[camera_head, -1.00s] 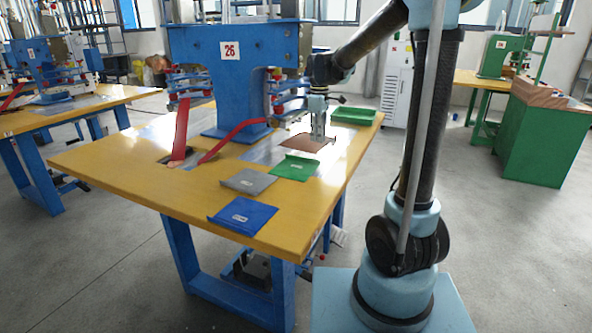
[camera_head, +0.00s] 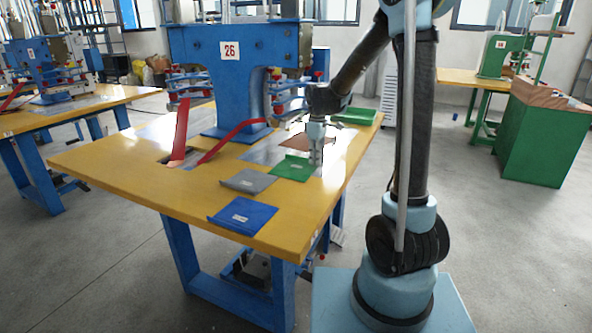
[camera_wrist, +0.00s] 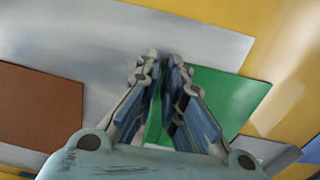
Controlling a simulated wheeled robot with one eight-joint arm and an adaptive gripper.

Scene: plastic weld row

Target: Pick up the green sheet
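The green sheet (camera_head: 292,168) lies on the yellow table, in front of the brown sheet and behind the grey one. My gripper (camera_head: 317,163) points down at its right edge in the head view. In the wrist view the green sheet (camera_wrist: 222,95) extends right from under my fingers, and a strip of green shows between them. My fingertips (camera_wrist: 163,58) are close together with a narrow gap. I cannot tell whether they touch or grip the sheet's edge, which the fingers partly hide.
A grey sheet (camera_head: 248,181) and a blue sheet (camera_head: 243,215) lie nearer the table's front. A brown sheet (camera_head: 298,143) lies behind the green one. A green tray (camera_head: 354,116) stands at the back right. The blue welding machine (camera_head: 232,85) rises behind, with red straps.

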